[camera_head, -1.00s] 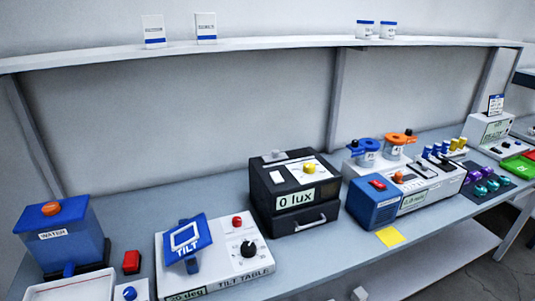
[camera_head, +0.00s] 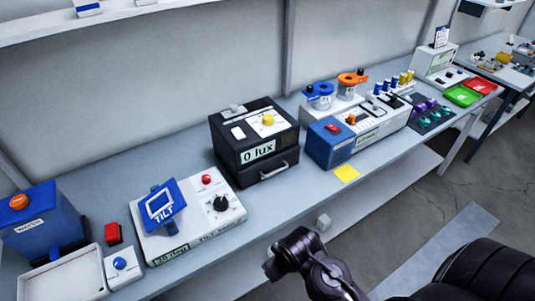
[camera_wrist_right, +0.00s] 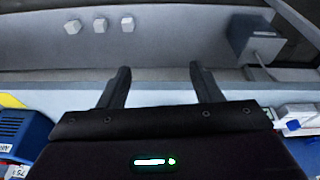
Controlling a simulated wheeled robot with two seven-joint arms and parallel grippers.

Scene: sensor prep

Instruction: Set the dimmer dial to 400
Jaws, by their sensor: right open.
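The black light box (camera_head: 226,170) stands on the bench in the head view. Its front label reads "0 lux". A yellow dial (camera_head: 268,119) on a pale panel sits on its top, beside a white switch (camera_head: 238,133). Which number the dial points at is too small to tell. My right gripper (camera_wrist_right: 160,70) is open and empty in the right wrist view, with nothing between its fingers. My dark right arm shows at the bottom of the head view, in front of the bench and apart from the box. My left gripper is not in view.
Left of the box is a tilt table (camera_head: 205,225) with a black knob. Right of it are a blue box (camera_head: 328,145) with a red switch and a yellow note (camera_head: 346,173). A water tank (camera_head: 45,225) stands far left. Several white cubes (camera_wrist_right: 100,25) show in the wrist view.

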